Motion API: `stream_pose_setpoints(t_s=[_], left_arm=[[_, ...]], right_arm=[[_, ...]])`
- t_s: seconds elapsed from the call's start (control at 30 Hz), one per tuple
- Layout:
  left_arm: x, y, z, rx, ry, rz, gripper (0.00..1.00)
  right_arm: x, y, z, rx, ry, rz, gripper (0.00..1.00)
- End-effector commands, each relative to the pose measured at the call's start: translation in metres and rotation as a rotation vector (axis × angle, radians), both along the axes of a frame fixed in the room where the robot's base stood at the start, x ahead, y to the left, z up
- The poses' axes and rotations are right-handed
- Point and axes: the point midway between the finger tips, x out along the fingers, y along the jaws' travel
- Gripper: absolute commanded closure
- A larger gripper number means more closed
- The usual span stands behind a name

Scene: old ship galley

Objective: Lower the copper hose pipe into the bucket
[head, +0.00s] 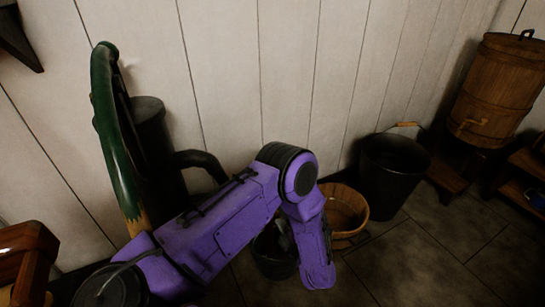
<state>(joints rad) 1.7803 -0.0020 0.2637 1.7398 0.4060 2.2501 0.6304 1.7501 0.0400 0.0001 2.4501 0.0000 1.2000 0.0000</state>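No copper hose pipe can be made out in the head view. Three bucket-like vessels stand on the floor: a small dark bucket (270,264), a wooden tub (347,212) and a larger black bucket (392,178) with a wooden grip on its handle. I cannot tell which one is the task's bucket. My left arm reaches in from the lower left and bends downward over the small dark bucket. My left gripper (284,237) is mostly hidden by its own purple wrist; its fingers and anything in them cannot be made out. My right gripper is out of view.
A black pump (152,145) with a curved spout (203,161) and a long green handle (113,135) stands at left by the white plank wall. A wooden barrel (497,95) with a tap is at right. Tiled floor (420,255) is clear at lower right.

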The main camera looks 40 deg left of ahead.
Motion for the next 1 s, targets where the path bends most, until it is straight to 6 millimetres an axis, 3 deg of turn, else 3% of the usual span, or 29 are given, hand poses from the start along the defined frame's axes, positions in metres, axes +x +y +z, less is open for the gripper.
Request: stream_pose_setpoints(t_s=[0.23,0.8,1.0], left_arm=[[-0.002,-0.004,-0.001,0.0,0.001,0.0,0.26],[-0.032,-0.081,-0.001,0.003,0.0,-0.003,0.26],[-0.041,-0.1,-0.001,0.003,-0.001,0.001,0.26]], right_arm=[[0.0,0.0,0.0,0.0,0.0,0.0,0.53],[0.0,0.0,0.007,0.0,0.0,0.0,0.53],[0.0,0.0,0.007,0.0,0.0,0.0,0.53]])
